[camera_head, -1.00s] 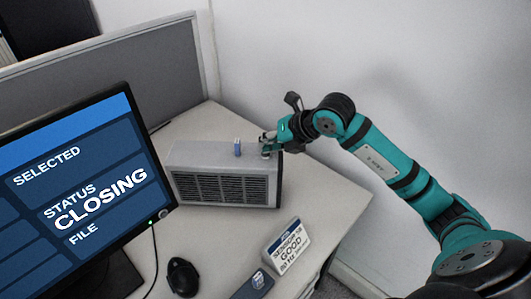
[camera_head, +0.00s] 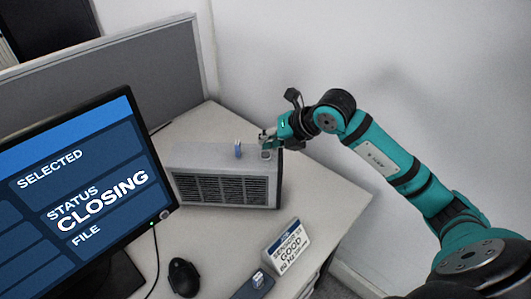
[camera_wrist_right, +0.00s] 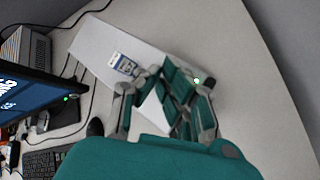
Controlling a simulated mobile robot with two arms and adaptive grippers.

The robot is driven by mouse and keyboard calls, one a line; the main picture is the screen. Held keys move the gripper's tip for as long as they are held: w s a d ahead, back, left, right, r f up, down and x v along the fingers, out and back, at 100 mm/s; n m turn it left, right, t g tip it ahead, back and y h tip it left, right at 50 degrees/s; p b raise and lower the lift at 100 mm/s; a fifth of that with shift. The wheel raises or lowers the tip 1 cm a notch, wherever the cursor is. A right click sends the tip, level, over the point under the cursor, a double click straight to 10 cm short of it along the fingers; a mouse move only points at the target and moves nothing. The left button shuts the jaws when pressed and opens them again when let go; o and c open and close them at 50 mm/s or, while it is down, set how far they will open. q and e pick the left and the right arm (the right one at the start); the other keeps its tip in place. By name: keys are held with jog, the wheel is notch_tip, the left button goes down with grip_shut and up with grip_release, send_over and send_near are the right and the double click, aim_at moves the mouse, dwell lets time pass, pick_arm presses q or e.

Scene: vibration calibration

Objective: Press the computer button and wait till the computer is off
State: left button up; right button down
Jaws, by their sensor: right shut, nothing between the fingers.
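The computer (camera_head: 225,190) is a grey box with a vented front on the desk; its pale top (camera_wrist_right: 105,48) also shows in the wrist view. A small round button (camera_head: 266,155) is on its top near the right end. My right gripper (camera_head: 265,139) is shut and empty, just above and behind that button, apparently clear of it. In the wrist view its fingers (camera_wrist_right: 160,74) are over the computer's top, and a small green-white light (camera_wrist_right: 197,81) shows beside them. The monitor (camera_head: 75,200) reads "STATUS CLOSING". My left gripper is not in view.
A grey partition (camera_head: 130,75) and a white wall close off the back.

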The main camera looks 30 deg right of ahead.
aim_at(268, 152)
jog(key=shift+r+p, duration=1.7)
jog(key=shift+r, duration=0.9)
jog(key=shift+f, duration=0.1)
